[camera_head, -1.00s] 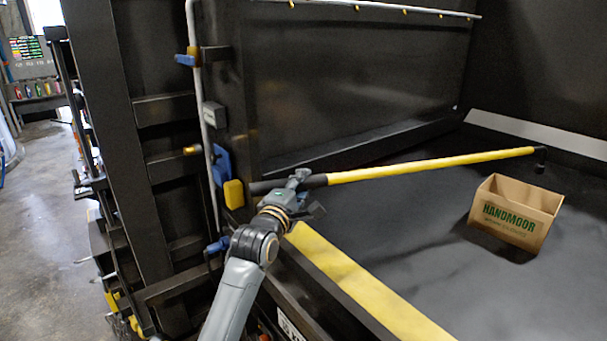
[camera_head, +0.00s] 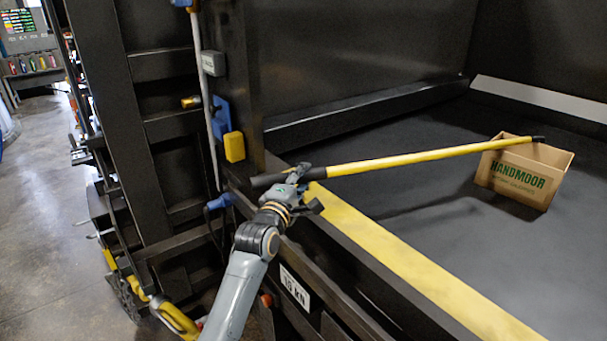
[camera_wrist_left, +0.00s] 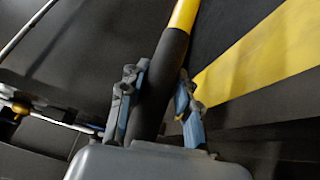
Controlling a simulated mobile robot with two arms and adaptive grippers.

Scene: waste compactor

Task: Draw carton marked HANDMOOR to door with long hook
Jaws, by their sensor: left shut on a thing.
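The open brown carton (camera_head: 518,180), marked HANDMOOR in green, stands upright on the dark compactor floor at the right of the head view. The long hook (camera_head: 420,158) is a yellow pole with a black grip and black tip. Its tip crosses the carton's open top at the back right edge; the downward hook part is hidden, so I cannot tell if it is inside or behind the carton. My left gripper (camera_head: 298,181) is shut on the black grip near the door sill. The left wrist view shows the grip (camera_wrist_left: 158,85) between both fingers. My right gripper is not in view.
A yellow-striped sill (camera_head: 430,275) runs along the front of the opening. A dark frame post with a blue and yellow latch (camera_head: 233,146) stands left of my gripper. A pale strip (camera_head: 540,97) lies at the back. The floor between sill and carton is clear.

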